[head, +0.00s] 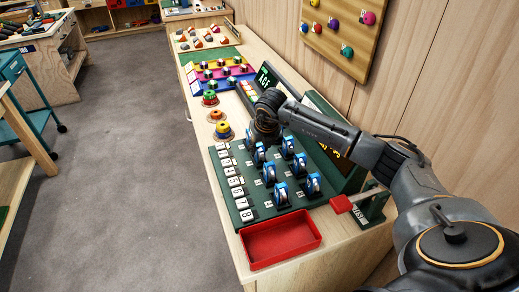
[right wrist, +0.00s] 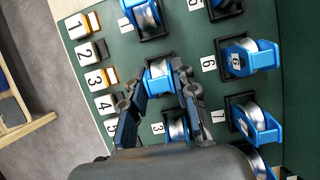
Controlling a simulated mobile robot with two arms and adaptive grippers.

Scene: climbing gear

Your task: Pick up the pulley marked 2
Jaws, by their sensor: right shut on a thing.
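My right gripper (right wrist: 161,72) is closed around a blue pulley with a silver wheel (right wrist: 157,88) in the left column of the dark green board (right wrist: 105,75). The pulley sits between the top pulley and the one beside label 3, across from label 6. Its own number is not readable here. In the head view my right gripper (head: 264,132) is over the far part of the board, with the gripped pulley (head: 259,155) just below it. I cannot tell whether this pulley is clear of its base. My left gripper is not in view.
Close neighbours are the top pulley (right wrist: 147,18), the pulley by label 3 (right wrist: 176,126) and pulley 6 (right wrist: 251,56). Numbered switches (head: 236,182) line the board's left edge. An empty red tray (head: 280,240) is in front. A red-ended test lever (head: 342,203) stands at right.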

